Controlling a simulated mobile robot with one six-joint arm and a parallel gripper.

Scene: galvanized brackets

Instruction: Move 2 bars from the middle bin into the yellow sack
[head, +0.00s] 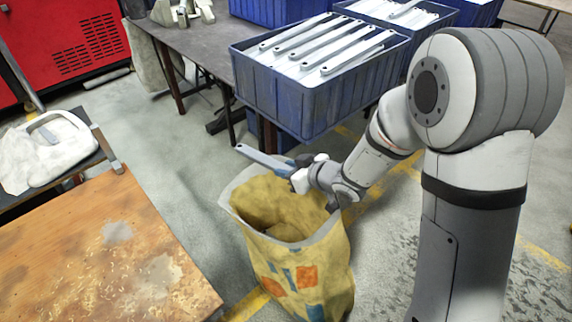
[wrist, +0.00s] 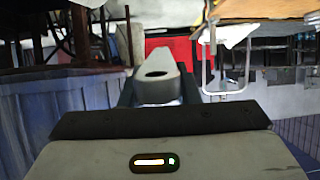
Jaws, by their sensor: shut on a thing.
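My gripper (head: 299,170) is above the back rim of the yellow sack (head: 318,262), shut on a grey metal bar (head: 262,160). The bar sticks out to the left, over the sack's rim. In the wrist view the bar (wrist: 157,84) shows end-on with a hole near its rounded end, between the fingers. The sack stands open on the floor, with its mouth facing up; its bottom inside is partly shaded. The blue middle bin (head: 322,108) stands on the table behind the sack and holds several similar bars (head: 330,42) lying side by side.
A wooden table (head: 100,250) stands at the left front. A chair with a white cloth (head: 50,148) is behind it. More blue bins (head: 265,12) stand around the middle bin on the dark table (head: 205,45). The grey floor between the wooden table and the sack is clear.

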